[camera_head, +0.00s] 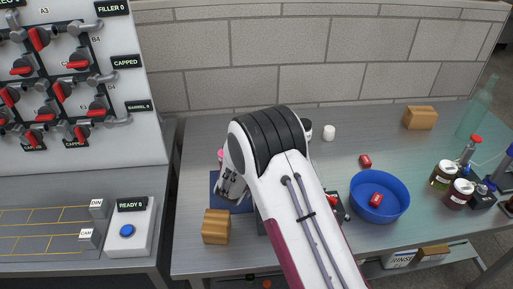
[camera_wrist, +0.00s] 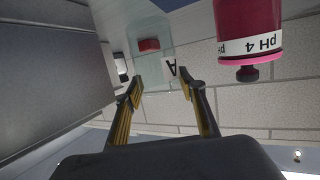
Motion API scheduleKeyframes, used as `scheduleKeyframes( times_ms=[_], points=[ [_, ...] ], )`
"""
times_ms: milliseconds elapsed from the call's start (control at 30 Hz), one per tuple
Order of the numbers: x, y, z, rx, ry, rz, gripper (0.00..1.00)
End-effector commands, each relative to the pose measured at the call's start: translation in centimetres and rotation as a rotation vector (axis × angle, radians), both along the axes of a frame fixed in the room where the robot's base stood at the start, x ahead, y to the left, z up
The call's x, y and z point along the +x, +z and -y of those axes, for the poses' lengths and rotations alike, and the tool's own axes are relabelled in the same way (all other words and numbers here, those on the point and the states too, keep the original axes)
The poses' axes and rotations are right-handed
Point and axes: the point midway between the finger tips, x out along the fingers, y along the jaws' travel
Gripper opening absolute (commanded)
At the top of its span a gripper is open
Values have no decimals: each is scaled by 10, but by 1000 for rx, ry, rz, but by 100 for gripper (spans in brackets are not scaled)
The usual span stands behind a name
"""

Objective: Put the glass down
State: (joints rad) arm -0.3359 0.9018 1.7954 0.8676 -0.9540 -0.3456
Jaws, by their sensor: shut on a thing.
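My gripper (camera_wrist: 163,90) is shut on a clear glass (camera_wrist: 152,68) in the wrist view, with one yellow-padded finger at each side of it. A dark letter A shows at the glass's right side, and a red piece (camera_wrist: 149,45) shows through or behind it. In the head view my gripper (camera_head: 232,188) is over the blue mat (camera_head: 218,203), partly covered by my arm. I cannot make out the glass there, nor tell whether it touches the mat.
A pink pH 4 bottle (camera_wrist: 248,28) is close by in the wrist view. In the head view a wooden block (camera_head: 216,227) stands just in front of the mat. A blue bowl (camera_head: 396,190) with a red piece and several bottles are to the right. The back middle bench is mostly clear.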

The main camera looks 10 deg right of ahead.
Motion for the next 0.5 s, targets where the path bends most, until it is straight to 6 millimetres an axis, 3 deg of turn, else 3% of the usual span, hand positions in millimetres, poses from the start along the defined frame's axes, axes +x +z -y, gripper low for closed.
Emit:
scheduleKeyframes(
  times_ms=[367,400,433,500],
  points=[
    [0,-3,0,0,0,0,18],
    [0,-3,0,0,0,0,48],
    [0,-3,0,0,0,0,56],
    [0,-3,0,0,0,0,57]
  ],
)
